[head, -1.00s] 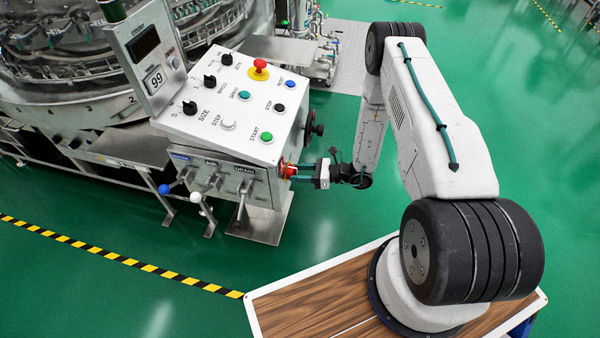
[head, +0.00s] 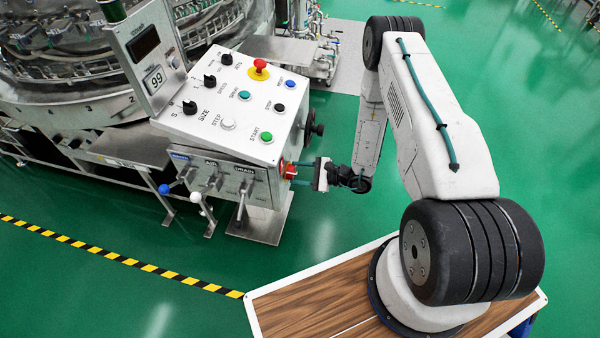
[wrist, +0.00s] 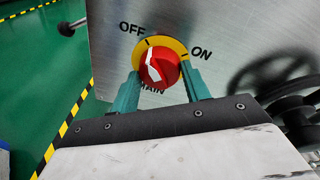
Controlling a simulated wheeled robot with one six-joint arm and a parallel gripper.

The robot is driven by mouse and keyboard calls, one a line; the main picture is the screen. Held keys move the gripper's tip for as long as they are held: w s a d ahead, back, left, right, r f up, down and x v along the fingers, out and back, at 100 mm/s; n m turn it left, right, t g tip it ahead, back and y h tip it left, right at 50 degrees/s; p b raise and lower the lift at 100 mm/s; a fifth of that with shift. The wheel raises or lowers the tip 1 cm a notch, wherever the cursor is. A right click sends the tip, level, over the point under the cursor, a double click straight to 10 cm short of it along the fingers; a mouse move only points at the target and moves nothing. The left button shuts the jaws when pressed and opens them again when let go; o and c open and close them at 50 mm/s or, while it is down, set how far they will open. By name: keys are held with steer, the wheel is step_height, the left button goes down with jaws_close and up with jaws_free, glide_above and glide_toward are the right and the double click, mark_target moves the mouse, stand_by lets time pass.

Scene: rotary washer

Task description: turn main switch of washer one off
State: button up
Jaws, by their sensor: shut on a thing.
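The main switch is a red knob (wrist: 158,66) on a yellow plate (wrist: 176,46), with OFF at upper left, ON at right and MAIN partly hidden below. Its white mark lies on the knob's left side and its upper end points toward the OFF side. In the head view the knob (head: 287,170) is on the right side of the control box (head: 266,183). My gripper (wrist: 160,74) has one teal finger on each side of the knob and is shut on it. In the head view my gripper (head: 302,172) reaches it from the right.
A dark handwheel (wrist: 285,90) is right of the switch. The box top carries a red emergency button (head: 260,68) and several other buttons and knobs. Levers, including a blue-tipped one (head: 165,189), stick out in front. Green floor (head: 330,235) is open below my arm.

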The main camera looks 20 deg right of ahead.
steer(key=shift+s+n, duration=0.1)
steer(key=shift+n, duration=0.2)
stand_by(0.4)
steer(key=o, duration=1)
steer(key=shift+a, duration=0.1)
steer(key=shift+v, duration=3.95)
